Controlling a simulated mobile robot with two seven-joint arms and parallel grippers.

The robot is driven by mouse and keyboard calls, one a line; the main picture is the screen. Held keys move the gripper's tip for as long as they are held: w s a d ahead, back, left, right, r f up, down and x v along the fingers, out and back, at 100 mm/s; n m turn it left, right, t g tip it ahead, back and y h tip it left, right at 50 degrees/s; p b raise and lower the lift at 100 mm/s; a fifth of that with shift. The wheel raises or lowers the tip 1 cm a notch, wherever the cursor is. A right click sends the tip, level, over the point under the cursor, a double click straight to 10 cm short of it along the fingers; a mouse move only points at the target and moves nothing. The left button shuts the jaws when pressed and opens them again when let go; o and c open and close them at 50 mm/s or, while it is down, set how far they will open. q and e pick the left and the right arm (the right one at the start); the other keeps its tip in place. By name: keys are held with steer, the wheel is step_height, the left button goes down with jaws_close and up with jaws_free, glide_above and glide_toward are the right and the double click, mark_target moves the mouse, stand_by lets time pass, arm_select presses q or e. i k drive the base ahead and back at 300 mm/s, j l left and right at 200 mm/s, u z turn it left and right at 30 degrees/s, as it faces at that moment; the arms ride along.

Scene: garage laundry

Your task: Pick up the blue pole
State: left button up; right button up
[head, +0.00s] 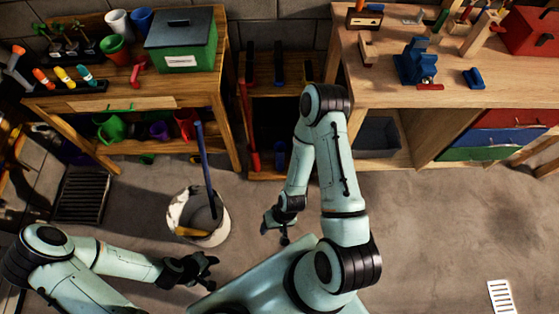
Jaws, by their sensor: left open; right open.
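The blue pole (204,160) stands in a white bucket (224,226) on the floor, its upper end tilted toward the wooden bench behind. My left gripper (212,272) is open and empty, in front of the bucket and apart from the pole. My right gripper (277,232) is open and empty, to the right of the bucket, also apart from the pole. The pole's lower end is inside the bucket. A yellow-handled item (192,232) is also in the bucket.
A wooden potting bench (165,93) with a green box (182,40) stands behind the bucket. A red pole (249,130) leans by a rack to the right. A workbench (460,90) stands at the back right.

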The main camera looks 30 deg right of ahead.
mark_target(199, 135)
steer(key=i+l+u, duration=0.1)
steer(key=l, duration=0.25)
steer(key=i+l+u, duration=0.1)
steer(key=i+l, duration=0.35)
steer(key=l, duration=0.35)
steer(key=i+u, duration=0.05)
